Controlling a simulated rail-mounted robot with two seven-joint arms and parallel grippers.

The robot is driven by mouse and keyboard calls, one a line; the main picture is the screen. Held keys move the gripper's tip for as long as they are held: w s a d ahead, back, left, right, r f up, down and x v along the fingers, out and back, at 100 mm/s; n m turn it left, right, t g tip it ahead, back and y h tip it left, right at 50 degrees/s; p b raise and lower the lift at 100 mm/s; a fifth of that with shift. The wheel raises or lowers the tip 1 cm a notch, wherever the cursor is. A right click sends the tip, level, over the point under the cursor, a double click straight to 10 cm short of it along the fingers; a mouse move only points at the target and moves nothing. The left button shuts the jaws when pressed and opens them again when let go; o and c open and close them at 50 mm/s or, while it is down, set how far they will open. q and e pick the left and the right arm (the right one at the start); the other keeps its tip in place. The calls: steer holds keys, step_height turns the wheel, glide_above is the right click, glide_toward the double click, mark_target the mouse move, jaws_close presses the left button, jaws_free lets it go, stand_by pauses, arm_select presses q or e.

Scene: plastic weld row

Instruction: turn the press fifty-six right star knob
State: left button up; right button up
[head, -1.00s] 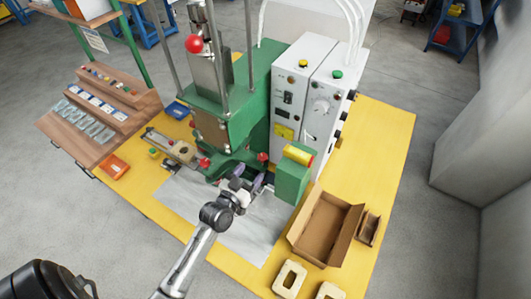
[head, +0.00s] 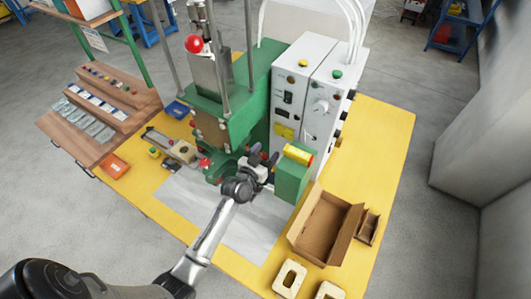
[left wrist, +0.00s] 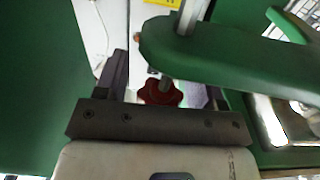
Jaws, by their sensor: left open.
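My left gripper (head: 264,155) is open at the foot of the green press (head: 252,100), near its right front corner. In the left wrist view a dark red star knob (left wrist: 160,93) shows between the two open fingers of this gripper (left wrist: 165,85), close to the palm bar. I cannot tell whether a finger touches it. Another red star knob (head: 204,162) shows at the left of the press base. My right gripper is not in view.
A green box with a yellow top (head: 298,154) stands close to the right of my left gripper. The grey control cabinet (head: 312,100) is behind. A green arm of the press (left wrist: 230,58) crosses above the knob. An open cardboard box (head: 318,225) is at right; the grey mat (head: 250,235) is clear.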

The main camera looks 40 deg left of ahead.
arm_select(q)
steer(key=shift+c, duration=0.2)
steer(key=c, duration=0.9)
steer(key=shift+o, duration=0.2)
steer(key=m+h+b, duration=0.2)
steer(key=h+b, duration=0.1)
steer(key=shift+d+f, duration=0.1)
steer(key=m+h+b, duration=0.1)
steer(key=b, duration=0.1)
steer(key=m+h+b, duration=0.1)
steer(key=h+b, duration=0.1)
steer(key=m+h+b, duration=0.1)
steer(key=b, duration=0.1)
steer(key=shift+d+h, duration=0.25)
steer(key=shift+h, duration=0.15)
steer(key=shift+d+r+m+g+h+b, duration=0.1)
steer(key=shift+r+m+g+h+b, duration=0.15)
steer(key=shift+g+h+b, duration=0.35)
steer(key=o, duration=0.8)
steer(key=shift+o, duration=0.5)
steer(key=shift+f, duration=0.1)
